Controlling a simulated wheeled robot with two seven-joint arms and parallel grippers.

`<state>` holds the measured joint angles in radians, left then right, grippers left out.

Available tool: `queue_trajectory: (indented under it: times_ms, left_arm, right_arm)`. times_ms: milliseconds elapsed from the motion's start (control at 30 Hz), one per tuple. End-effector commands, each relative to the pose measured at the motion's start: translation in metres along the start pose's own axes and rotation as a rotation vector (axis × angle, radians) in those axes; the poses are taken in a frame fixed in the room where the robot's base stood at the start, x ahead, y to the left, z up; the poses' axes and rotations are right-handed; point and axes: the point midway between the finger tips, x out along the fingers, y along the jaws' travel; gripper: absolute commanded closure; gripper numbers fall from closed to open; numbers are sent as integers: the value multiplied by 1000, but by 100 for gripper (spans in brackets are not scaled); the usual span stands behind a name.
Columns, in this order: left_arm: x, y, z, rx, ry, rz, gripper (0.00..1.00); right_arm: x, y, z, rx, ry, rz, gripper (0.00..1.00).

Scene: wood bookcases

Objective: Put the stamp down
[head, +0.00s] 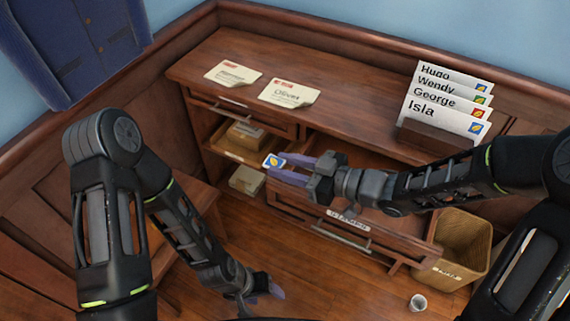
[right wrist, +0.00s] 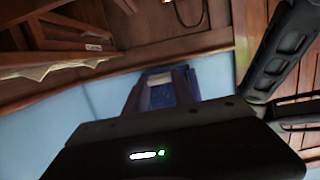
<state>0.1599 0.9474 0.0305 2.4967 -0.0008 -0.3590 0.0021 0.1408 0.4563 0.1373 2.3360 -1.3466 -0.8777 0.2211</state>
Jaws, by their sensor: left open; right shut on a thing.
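The stamp (head: 274,160) is a small blue and white piece with a yellow mark. My right gripper (head: 289,169) is shut on it and holds it at the fingertips, in the air in front of the desk. In the right wrist view the fingers of my right gripper (right wrist: 163,90) point away from the camera; the stamp between them is hard to make out. My left gripper (head: 268,290) is open and empty, low over the floor, well apart from the stamp.
The wooden desk (head: 330,125) bears two envelopes, Norman (head: 233,74) and Oliver (head: 289,93). A holder (head: 428,139) carries several named envelopes with stamps. A labelled drawer (head: 390,232) stands open below my right arm. A wicker basket (head: 461,245) and a small cup (head: 418,302) are on the floor.

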Motion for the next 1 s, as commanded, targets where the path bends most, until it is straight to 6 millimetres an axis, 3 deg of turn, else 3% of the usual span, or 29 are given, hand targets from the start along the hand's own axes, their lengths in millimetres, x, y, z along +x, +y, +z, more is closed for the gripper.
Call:
queue_trajectory:
  times_ms: [333,467,567,767,1000]
  left_arm:
    - [0,0,-1,2,1,-1,38]
    - [0,0,-1,2,1,-1,38]
    - [0,0,-1,2,1,-1,38]
    - [0,0,-1,2,1,-1,38]
    - [0,0,-1,2,1,-1,38]
  right_arm:
    - [0,0,-1,-2,0,-4,100]
    - [-1,14,-8,8,1,46,100]
    - [-3,34,-15,24,1,128,100]
    - [-23,94,-21,78,1,384,100]
    - [-75,167,-4,154,-3,755,100]
